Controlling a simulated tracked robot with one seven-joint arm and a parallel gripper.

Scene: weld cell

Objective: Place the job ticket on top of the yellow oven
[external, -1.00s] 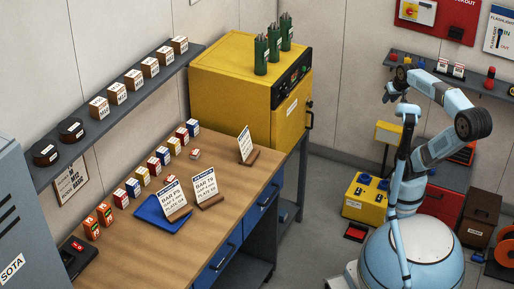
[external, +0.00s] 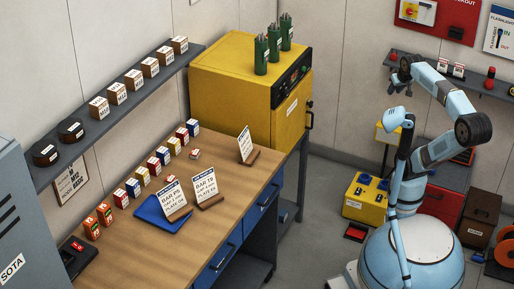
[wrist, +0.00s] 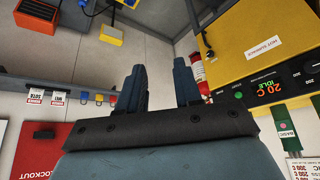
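The yellow oven (external: 228,100) stands at the back, beyond the wooden workbench, with green cylinders (external: 262,55) on its top. Three white printed cards stand in wooden holders on the bench: a left card (external: 171,195) by a blue mat, a middle card (external: 204,185) and a far card (external: 244,144). I cannot tell which is the job ticket. My gripper (external: 394,86) is raised at the right, far from the cards and the oven. In the wrist view my gripper (wrist: 161,85) has its two fingers apart with nothing between them; the oven's yellow side (wrist: 250,30) shows upper right.
Small boxes (external: 153,165) line the back of the workbench (external: 140,235). A grey shelf (external: 120,112) with boxes hangs above. A yellow case (external: 363,203) and red cabinet (external: 441,203) stand near my base. Floor between bench and base is mostly clear.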

